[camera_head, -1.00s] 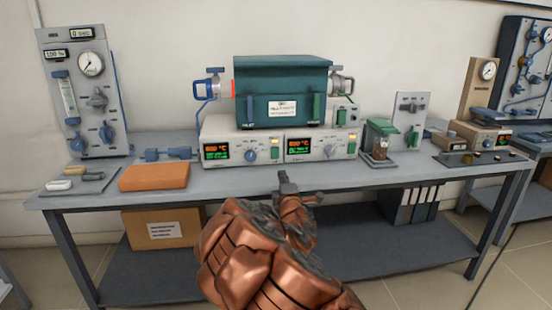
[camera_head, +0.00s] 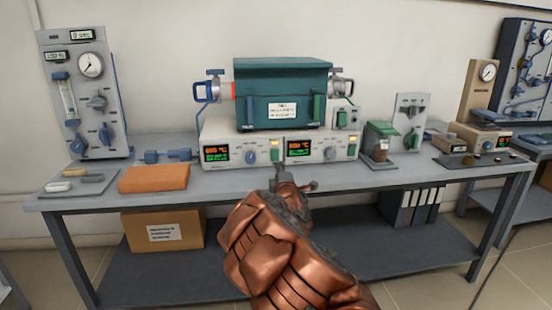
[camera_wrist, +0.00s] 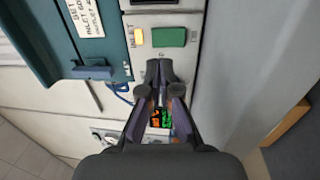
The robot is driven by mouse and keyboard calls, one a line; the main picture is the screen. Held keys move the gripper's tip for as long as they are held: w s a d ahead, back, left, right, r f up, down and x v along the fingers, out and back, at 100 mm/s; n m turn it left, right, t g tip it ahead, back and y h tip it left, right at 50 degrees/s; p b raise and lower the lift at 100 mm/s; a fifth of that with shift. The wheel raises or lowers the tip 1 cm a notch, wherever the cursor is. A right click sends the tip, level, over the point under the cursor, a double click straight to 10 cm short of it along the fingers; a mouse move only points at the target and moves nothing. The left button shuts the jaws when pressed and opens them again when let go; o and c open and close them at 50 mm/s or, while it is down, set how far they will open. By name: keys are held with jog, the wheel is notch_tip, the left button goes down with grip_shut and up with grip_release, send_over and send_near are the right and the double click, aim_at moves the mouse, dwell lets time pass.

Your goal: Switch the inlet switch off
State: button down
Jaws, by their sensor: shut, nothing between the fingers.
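The inlet switch (camera_wrist: 168,37) is a green rocker on a pale control panel, with a lit orange lamp (camera_wrist: 139,37) and an INLET label beside it in the wrist view. In the head view, the green switch (camera_head: 275,151) is at the right end of the left control unit. My gripper (camera_wrist: 160,64) is shut and empty. Its fingertips are just below the switch in the wrist picture; contact is not clear. In the head view, my gripper (camera_head: 279,170) is in front of the panel, just below the switch.
The teal furnace (camera_head: 283,82) stands on the control units. A similar green switch (camera_head: 352,147) is on the right unit. An orange block (camera_head: 154,178) lies left, and a green-topped device (camera_head: 380,142) stands right. The front strip of the table (camera_head: 390,183) is clear.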

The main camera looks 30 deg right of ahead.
aim_at(275, 153)
jog(key=shift+b+x, duration=0.4)
jog(key=shift+x, duration=3.2)
jog(key=shift+r, duration=0.1)
